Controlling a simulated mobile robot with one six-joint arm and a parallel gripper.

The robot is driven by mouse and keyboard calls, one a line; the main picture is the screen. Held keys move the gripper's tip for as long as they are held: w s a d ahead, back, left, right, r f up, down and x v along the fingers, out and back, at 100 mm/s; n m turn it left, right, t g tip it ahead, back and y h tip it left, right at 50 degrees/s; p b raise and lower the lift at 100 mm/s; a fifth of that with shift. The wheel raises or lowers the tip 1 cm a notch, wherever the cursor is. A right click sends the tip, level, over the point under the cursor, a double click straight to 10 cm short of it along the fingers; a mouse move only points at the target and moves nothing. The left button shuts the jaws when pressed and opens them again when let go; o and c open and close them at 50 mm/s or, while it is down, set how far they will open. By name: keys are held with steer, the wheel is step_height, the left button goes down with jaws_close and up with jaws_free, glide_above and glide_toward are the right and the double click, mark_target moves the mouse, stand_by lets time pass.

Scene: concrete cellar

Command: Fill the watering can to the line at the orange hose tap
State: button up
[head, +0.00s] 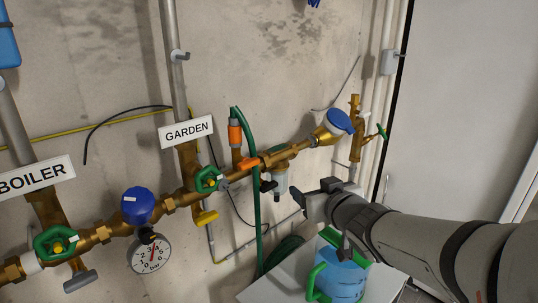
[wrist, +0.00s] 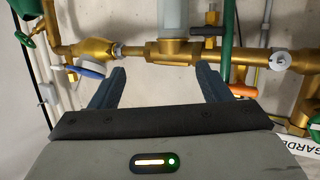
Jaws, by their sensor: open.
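The watering can (head: 341,279) is translucent blue with a green rim and handle. It stands upright on a pale surface below the pipes, partly hidden by my arm; its water level is unclear. An orange lever (head: 248,163) sits on the brass pipe beside the green hose (head: 257,205), below an orange connector (head: 235,132). The orange lever also shows at the right of the wrist view (wrist: 243,90). My gripper (head: 315,192) is open and empty, above the can and right of the lever. In the wrist view its fingers (wrist: 160,70) are apart, with the brass pipe beyond them.
A clear filter bowl (head: 279,183) hangs from the pipe near my gripper. A green wheel (head: 208,180) and yellow lever (head: 206,217) are under the GARDEN sign (head: 187,131). A blue-capped fitting (head: 338,122) is right. The pale surface (head: 270,289) has bare room left of the can.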

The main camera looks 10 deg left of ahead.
mark_target(251, 165)
steer(key=s+a+r+n+g+y, duration=0.25)
steer(key=a+r+n+y, duration=0.2)
steer(key=a+y, duration=0.4)
steer(key=shift+t+h, duration=0.35)
steer(key=shift+h, duration=0.1)
steer(key=x, duration=0.4)
steer(key=p+x, duration=0.1)
steer(key=x, duration=0.3)
steer(key=shift+s+a, duration=0.15)
steer(key=shift+a, duration=0.1)
steer(key=shift+c, duration=0.2)
steer(key=c, duration=0.9)
steer(key=n+b, duration=0.1)
steer(key=b, duration=0.1)
steer(key=shift+f+n+b, duration=0.35)
steer(key=shift+b, duration=0.05)
steer(key=shift+c, duration=0.2)
steer(key=shift+n+b, duration=0.9)
steer(key=shift+b, duration=0.05)
steer(key=shift+s+r+n+b, duration=0.1)
steer(key=shift+r+n+b, duration=0.25)
steer(key=shift+n, duration=0.35)
